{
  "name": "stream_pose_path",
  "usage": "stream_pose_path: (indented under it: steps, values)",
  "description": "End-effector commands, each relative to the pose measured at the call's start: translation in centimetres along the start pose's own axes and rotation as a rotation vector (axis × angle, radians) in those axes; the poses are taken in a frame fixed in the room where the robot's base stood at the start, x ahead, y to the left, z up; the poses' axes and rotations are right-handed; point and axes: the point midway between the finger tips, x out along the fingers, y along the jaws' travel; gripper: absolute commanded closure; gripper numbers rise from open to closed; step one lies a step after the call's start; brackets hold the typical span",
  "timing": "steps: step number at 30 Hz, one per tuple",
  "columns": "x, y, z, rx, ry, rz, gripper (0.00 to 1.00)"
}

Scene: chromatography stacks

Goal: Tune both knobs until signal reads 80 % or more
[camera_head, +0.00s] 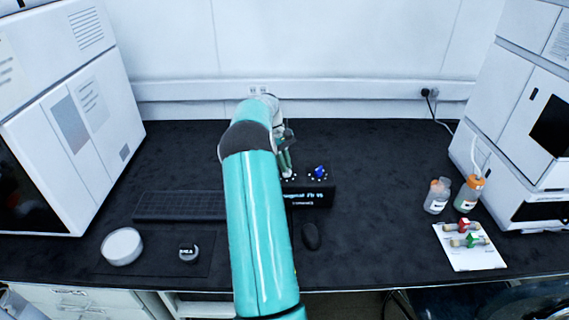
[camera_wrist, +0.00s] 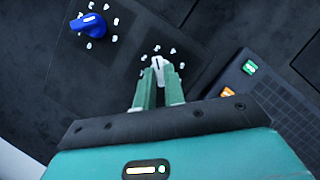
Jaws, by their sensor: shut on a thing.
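A black panel (camera_wrist: 115,62) carries two knobs, each ringed by white dots. In the wrist view the blue knob (camera_wrist: 88,25) is at the upper left, with a white pointer line; it also shows in the head view (camera_head: 320,171). The white knob (camera_wrist: 157,63) is at the centre, between the green fingertips of my gripper (camera_wrist: 158,78). My gripper is shut on the white knob. In the head view, my arm partly hides the panel and its display (camera_head: 312,197), which shows a signal line too blurred to read surely.
A keyboard (camera_head: 180,206) lies left of my arm, and a mouse (camera_head: 311,236) lies right of it. Two orange-capped bottles (camera_head: 437,196) stand at the right, near a white card (camera_head: 468,250) with small fittings. Tall white instruments flank the dark bench.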

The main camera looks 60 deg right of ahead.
Motion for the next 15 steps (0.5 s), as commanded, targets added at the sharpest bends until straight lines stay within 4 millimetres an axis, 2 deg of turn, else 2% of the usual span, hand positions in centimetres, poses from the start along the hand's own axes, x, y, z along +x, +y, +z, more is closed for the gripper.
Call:
stream_pose_path:
  steps: [11, 12, 15]
  values:
    - [-0.05, 0.0, -0.05, 0.005, 0.002, -0.002, 1.0]
    - [-0.05, 0.0, -0.05, 0.005, 0.002, -0.002, 0.85]
    - [-0.04, 0.0, -0.04, 0.005, 0.002, -0.002, 0.67]
